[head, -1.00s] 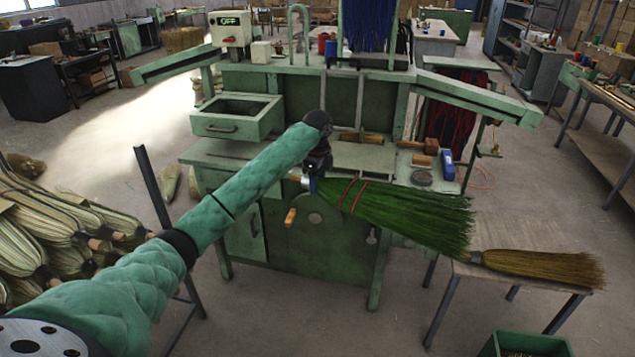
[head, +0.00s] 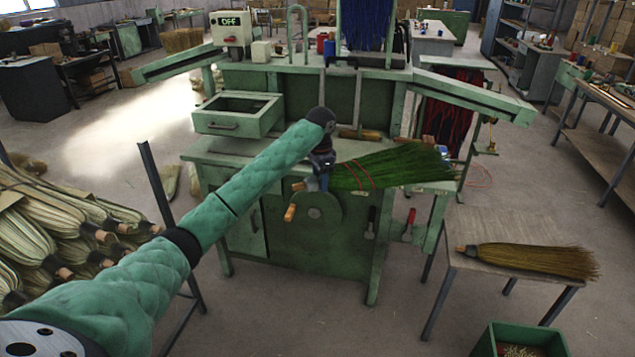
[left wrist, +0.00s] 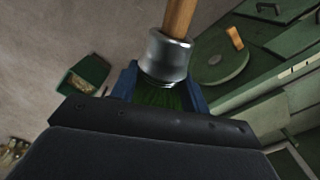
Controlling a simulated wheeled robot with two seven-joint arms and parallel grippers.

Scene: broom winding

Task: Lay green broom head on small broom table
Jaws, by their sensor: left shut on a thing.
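The green broom head (head: 395,168) has bright green bristles with red bands and points right across the front of the green machine. My left gripper (head: 322,180) is shut on it near its ferrule end and holds it in the air. In the left wrist view, the blue fingers (left wrist: 160,92) sit either side of the green bristles just below a silver ferrule (left wrist: 166,56) with a wooden handle stub. The small broom table (head: 490,222) stands at the lower right, apart from the held broom. A tan broom head (head: 535,260) lies along its front part. My right gripper is out of view.
The green winding machine (head: 230,150) with its worktop fills the middle behind the held broom. A green bin (head: 520,338) stands on the floor in front of the small table. Pale broom heads (head: 60,230) are piled at left. The small table's back part is bare.

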